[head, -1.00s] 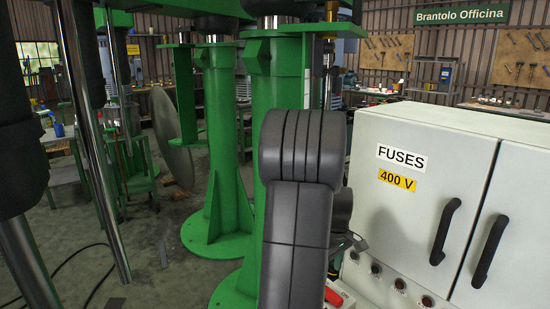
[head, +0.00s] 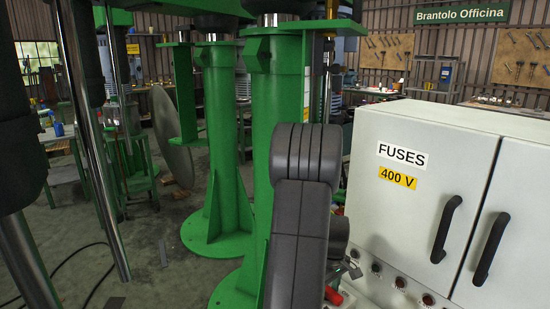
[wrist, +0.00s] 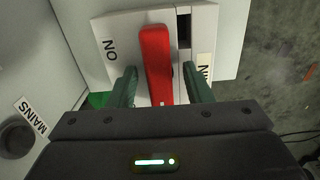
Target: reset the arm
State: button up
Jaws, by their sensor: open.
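My gripper (wrist: 159,70) is open in the wrist view, its two dark green fingers on either side of a red switch handle (wrist: 156,48). The handle sits on a light switch plate (wrist: 117,24) marked "ON". In the head view my dark grey arm (head: 299,210) stands in front of the green column, and its links hide most of the gripper. The red handle (head: 333,296) shows low beside the arm.
A pale fuse cabinet (head: 420,135) marked "FUSES 400 V", with black door handles, stands close on the right. Green columns (head: 215,140) stand behind and left of the arm. Open grey floor (head: 160,255) lies at the lower left. A "MAINS" label (wrist: 32,117) shows in the wrist view.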

jog(key=shift+r+m, duration=0.25)
jog(key=shift+m, duration=0.65)
jog(key=m, duration=0.5)
jog(key=shift+a, duration=0.1)
